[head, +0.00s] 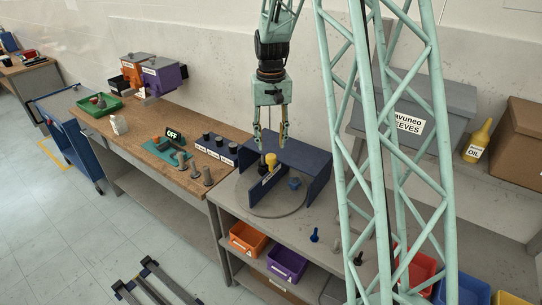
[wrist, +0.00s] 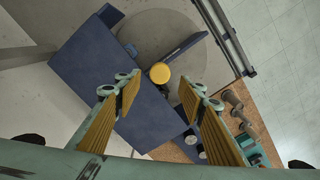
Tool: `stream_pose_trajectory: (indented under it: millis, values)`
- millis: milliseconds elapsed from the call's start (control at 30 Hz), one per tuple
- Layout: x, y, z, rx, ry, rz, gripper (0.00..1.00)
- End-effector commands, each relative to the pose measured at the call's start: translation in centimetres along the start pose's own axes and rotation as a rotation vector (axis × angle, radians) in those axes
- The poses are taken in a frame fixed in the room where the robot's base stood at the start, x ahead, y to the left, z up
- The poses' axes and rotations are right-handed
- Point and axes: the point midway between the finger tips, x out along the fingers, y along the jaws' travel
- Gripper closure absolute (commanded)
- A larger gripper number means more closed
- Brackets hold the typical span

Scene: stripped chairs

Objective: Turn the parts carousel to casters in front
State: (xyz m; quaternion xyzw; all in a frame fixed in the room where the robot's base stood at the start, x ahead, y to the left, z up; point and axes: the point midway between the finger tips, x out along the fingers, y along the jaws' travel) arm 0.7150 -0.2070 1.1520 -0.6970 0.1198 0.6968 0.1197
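The parts carousel is a round grey disc (head: 277,209) with dark blue upright walls (head: 302,160), standing on the grey bench. A yellow knob (head: 270,159) tops its middle. A white label on a wall is too small to read. A small blue part (head: 294,183) lies in one compartment; no casters can be made out. My gripper (head: 270,143) hangs pointing down above the carousel, open and empty. In the wrist view the yellow knob (wrist: 160,73) shows between and beyond my fingers (wrist: 160,92), apart from both.
Left of the carousel, a wooden bench holds a green pad (head: 166,149) with an OFF sign (head: 174,135) and several dark cylinders. Loose parts, including a blue one (head: 315,235), stand at the front right. Orange (head: 248,238) and purple (head: 287,265) bins sit below. A grey box (head: 431,95) stands right.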

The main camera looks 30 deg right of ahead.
Motion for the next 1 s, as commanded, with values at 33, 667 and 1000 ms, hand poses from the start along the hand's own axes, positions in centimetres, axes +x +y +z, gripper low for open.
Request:
stream_pose_trajectory:
  millis: [33,667,1000]
  values:
    - [0.8,0.0,0.1,0.000,-0.004,0.000,0.63]
    - [6.5,0.0,0.0,0.000,-0.001,0.000,0.63]
    - [6.6,0.0,0.0,0.000,0.000,0.000,0.63]
